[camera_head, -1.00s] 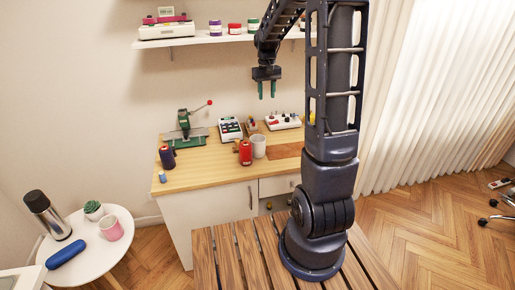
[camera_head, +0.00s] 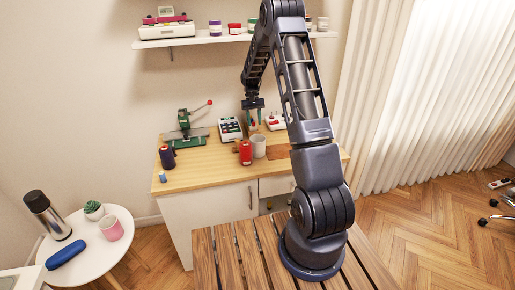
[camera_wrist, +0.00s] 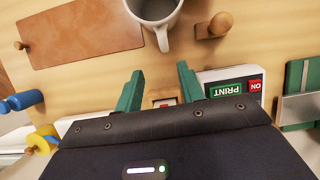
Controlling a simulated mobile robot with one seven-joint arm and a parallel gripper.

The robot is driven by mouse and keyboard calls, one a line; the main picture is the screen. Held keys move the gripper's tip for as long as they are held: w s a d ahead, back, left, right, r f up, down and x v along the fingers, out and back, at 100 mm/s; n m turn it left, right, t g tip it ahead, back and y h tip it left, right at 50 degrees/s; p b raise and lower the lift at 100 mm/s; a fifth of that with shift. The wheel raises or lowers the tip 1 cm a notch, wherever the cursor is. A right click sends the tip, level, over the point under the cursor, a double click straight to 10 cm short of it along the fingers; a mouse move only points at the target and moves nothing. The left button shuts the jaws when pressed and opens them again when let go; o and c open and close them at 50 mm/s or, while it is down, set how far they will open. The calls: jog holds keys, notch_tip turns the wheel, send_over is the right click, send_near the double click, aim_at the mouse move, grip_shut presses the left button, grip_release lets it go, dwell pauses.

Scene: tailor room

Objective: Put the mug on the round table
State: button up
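A white mug (camera_head: 259,147) stands upright on the wooden workbench (camera_head: 215,175), just right of a red thread spool. It also shows at the top edge of the wrist view (camera_wrist: 155,10), partly cut off, its handle toward my gripper. My gripper (camera_head: 254,118) is above the back of the workbench, behind and above the mug. In the wrist view its green fingers (camera_wrist: 159,82) are apart with nothing held between them. The white round table (camera_head: 85,258) stands at the lower left, holding a pink mug (camera_head: 111,229).
The round table also holds a steel flask (camera_head: 48,215), a small potted plant (camera_head: 93,210) and a blue case (camera_head: 66,254). On the bench are the red spool (camera_head: 245,153), a green press (camera_head: 186,130) and a brown leather piece (camera_wrist: 80,30) beside the mug. A shelf (camera_head: 215,39) hangs above.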

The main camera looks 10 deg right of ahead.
aim_at(255, 141)
jog(key=x, duration=0.6)
jog(key=shift+w+a, duration=0.1)
jog(key=shift+a, duration=0.05)
jog(key=x, duration=0.4)
jog(key=shift+s+a+f, duration=0.1)
jog(key=shift+s+a, duration=0.2)
jog(key=shift+s, duration=0.15)
jog(key=shift+s+f, duration=0.1)
jog(key=shift+f, duration=0.3)
grip_shut()
